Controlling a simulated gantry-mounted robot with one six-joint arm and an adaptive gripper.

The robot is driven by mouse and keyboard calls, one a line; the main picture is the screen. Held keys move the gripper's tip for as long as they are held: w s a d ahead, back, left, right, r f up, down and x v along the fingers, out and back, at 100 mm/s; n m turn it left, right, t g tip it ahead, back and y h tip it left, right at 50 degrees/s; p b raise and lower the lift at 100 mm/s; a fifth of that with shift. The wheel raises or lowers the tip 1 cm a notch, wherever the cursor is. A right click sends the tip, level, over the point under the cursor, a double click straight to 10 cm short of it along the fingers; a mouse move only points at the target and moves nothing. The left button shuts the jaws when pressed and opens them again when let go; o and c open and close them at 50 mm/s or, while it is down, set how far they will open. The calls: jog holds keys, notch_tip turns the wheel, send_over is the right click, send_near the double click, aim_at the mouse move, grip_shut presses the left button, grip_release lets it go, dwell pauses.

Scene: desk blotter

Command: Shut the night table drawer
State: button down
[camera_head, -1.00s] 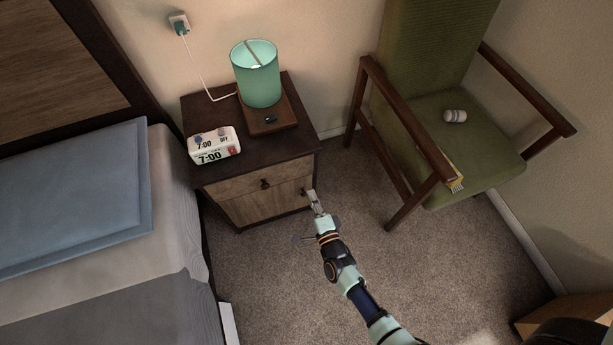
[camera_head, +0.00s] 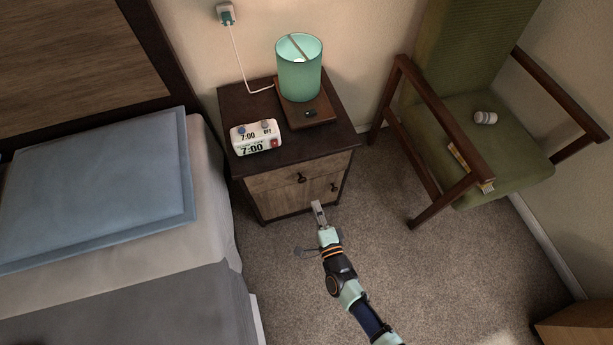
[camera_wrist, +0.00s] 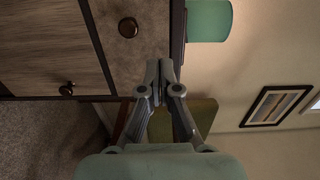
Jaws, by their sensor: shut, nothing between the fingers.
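The night table (camera_head: 237,108) has a dark top and a light wood drawer (camera_head: 270,180) with a dark round knob (camera_head: 301,178). A door with its own knob (camera_head: 333,187) is below. The drawer front looks about flush with the door. In the wrist view, turned sideways, the drawer (camera_wrist: 135,60) and its knob (camera_wrist: 128,27) are at the upper left, and the door (camera_wrist: 45,50) is further left. My gripper (camera_head: 318,207) is shut and empty, in front of the night table and apparently apart from it. Its closed fingertips show in the wrist view (camera_wrist: 160,78).
A lamp (camera_head: 299,70) and an alarm clock (camera_head: 256,138) stand on the night table. The bed (camera_head: 200,210) is close on the left. A green armchair (camera_head: 490,155) is on the right. Carpet in front is clear.

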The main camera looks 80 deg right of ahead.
aim_at(300, 166)
jog(key=b+x, duration=0.4)
jog(key=x, duration=0.9)
jog(key=shift+w+r, duration=0.1)
jog(key=shift+w, duration=0.2)
jog(key=shift+w+d+b, duration=0.15)
jog(key=shift+d+b, duration=0.15)
jog(key=shift+w+d+f, duration=0.2)
jog(key=shift+w+d, duration=0.05)
jog(key=shift+d, duration=0.1)
jog(key=shift+s+a, duration=0.1)
jog(key=shift+a, duration=0.1)
